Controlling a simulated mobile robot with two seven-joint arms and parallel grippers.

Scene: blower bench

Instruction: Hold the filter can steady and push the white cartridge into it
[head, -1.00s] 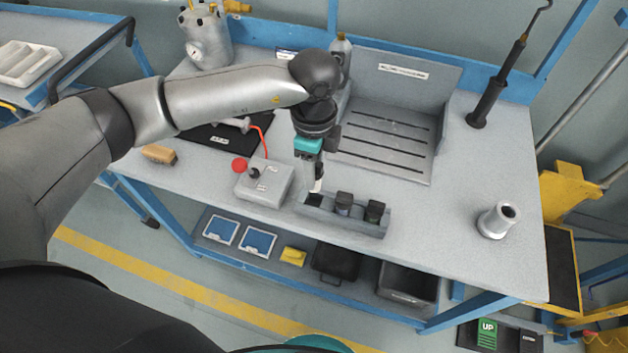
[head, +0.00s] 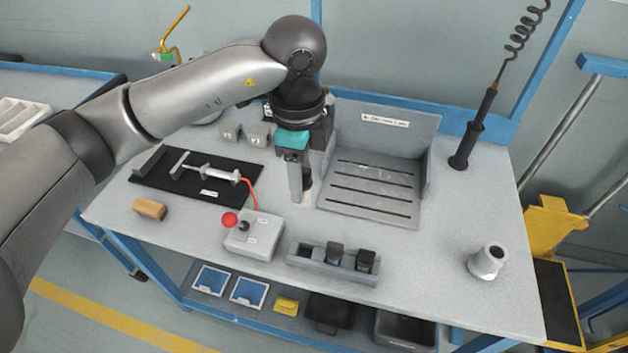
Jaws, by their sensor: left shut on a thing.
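My left gripper (head: 301,190) is shut and points down above the middle of the bench. The white cartridge (head: 305,204) shows at its fingertips, mostly hidden by the fingers. I cannot tell how high it is above the bench top. The filter can (head: 486,263), a light grey can with a wide base and a dark round opening on top, stands upright on the bench's right side. It is well apart from the left gripper, and nothing holds it. My right gripper is not in view.
A grey rack (head: 306,259) near the front edge holds two dark-capped items; its left slot looks empty. A grey box with a red button (head: 254,236) stands beside it. A slotted grey tray (head: 372,192) is behind. The bench between rack and can is clear.

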